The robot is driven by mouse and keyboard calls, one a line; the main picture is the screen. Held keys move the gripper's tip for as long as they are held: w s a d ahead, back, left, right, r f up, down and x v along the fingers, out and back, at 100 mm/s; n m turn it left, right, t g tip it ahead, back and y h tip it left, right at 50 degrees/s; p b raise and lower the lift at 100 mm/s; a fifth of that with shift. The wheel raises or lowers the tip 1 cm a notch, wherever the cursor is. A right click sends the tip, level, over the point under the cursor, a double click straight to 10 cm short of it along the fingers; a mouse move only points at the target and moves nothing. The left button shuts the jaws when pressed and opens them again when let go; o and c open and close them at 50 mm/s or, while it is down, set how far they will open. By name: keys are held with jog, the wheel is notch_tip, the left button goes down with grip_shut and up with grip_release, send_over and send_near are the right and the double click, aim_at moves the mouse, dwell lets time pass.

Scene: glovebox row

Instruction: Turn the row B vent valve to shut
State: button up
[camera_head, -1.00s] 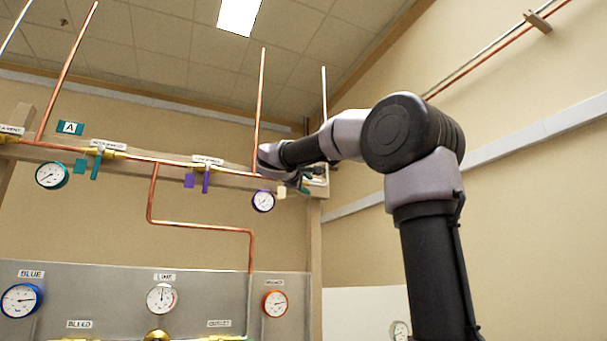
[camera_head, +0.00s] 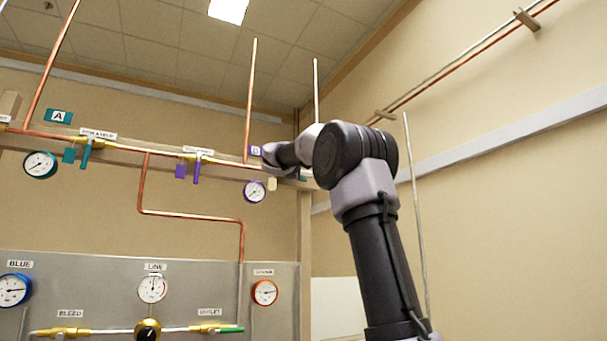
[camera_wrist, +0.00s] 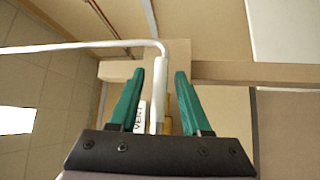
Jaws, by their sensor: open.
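My gripper (camera_wrist: 171,66) shows in the wrist view with its two green fingers apart. Between and beyond the fingers are a white label reading VENT (camera_wrist: 141,117), a bit of yellow brass (camera_wrist: 168,122) and the downward end of a pale bent pipe (camera_wrist: 157,85). I cannot make out the vent valve's handle or its position; the gripper's body hides the area below. In the head view my arm reaches to the right end of the copper line, by a purple B sign (camera_head: 255,150), and covers the fittings there.
To the left along the line are a valve with a purple handle (camera_head: 197,169), a valve with a teal handle (camera_head: 87,153) and an A sign (camera_head: 58,116). A purple-rimmed gauge (camera_head: 254,191) hangs below. A grey gauge panel (camera_head: 200,281) stands lower down. A wall is at right.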

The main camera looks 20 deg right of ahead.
grip_shut()
dwell(1.4)
